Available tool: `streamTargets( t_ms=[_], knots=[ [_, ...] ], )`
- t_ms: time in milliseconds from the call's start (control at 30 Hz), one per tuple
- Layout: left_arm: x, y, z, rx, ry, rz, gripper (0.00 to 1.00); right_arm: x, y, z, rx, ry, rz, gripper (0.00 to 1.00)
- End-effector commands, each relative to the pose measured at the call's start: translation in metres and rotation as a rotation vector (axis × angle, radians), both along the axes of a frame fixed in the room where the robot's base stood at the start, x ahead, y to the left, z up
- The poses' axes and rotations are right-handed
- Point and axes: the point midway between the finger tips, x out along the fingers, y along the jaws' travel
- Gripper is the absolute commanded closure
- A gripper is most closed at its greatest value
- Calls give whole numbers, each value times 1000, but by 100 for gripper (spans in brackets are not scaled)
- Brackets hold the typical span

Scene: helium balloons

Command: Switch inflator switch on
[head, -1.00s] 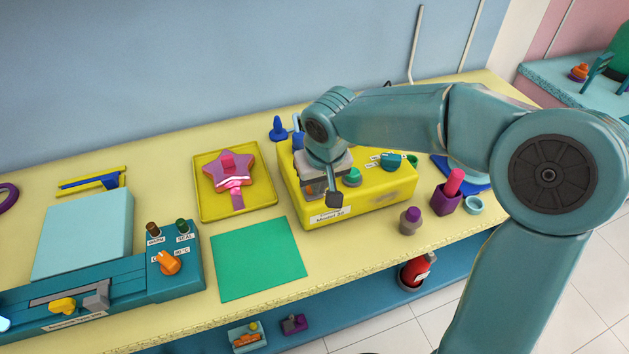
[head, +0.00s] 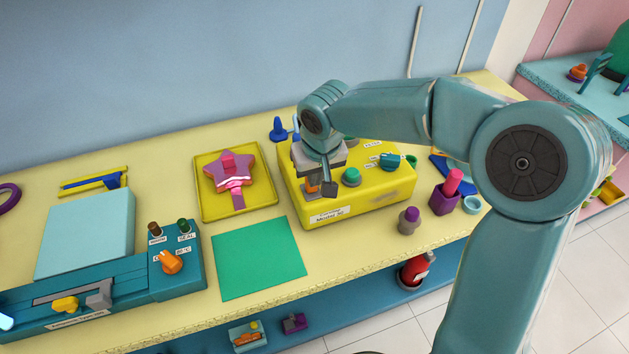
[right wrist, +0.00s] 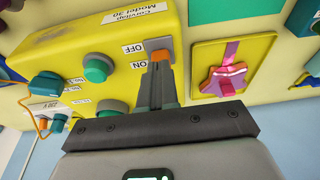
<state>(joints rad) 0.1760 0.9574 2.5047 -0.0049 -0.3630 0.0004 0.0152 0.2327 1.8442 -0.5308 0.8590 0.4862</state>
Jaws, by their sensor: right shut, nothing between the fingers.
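The yellow inflator (head: 375,198) stands on the table in the head view, with a green knob (head: 351,176) on its top. Its orange switch (head: 311,188) shows at its left end beside my gripper. In the right wrist view, the orange switch (right wrist: 161,56) sits in a grey housing between the OFF label (right wrist: 133,47) and ON label (right wrist: 141,65) side. My right gripper (head: 328,190) is shut and empty. Its fingertips (right wrist: 158,70) are right at the switch and partly cover it; whether they touch is unclear. My left gripper is out of view.
A yellow tray with a star balloon (head: 229,173) lies left of the inflator, and a green mat (head: 258,258) in front of it. A teal sealer (head: 175,265) is further left. A purple cup (head: 444,198) and a purple-topped weight (head: 409,220) stand to the right.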

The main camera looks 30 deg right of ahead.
Motion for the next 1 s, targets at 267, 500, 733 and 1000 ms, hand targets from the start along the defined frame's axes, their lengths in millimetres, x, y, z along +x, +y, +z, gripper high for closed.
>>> streamTargets(
  t_ms=[267, 500, 733, 1000],
  knots=[
    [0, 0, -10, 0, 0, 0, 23, -13, 4, -9, 2, 16, 2, 100],
    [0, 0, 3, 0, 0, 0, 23, -13, 4, 9, 3, 14, 2, 100],
    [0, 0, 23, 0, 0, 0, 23, -12, 4, 37, 2, 10, 1, 100],
    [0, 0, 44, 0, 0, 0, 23, -13, 4, 65, 1, 9, 1, 100]
  ],
)
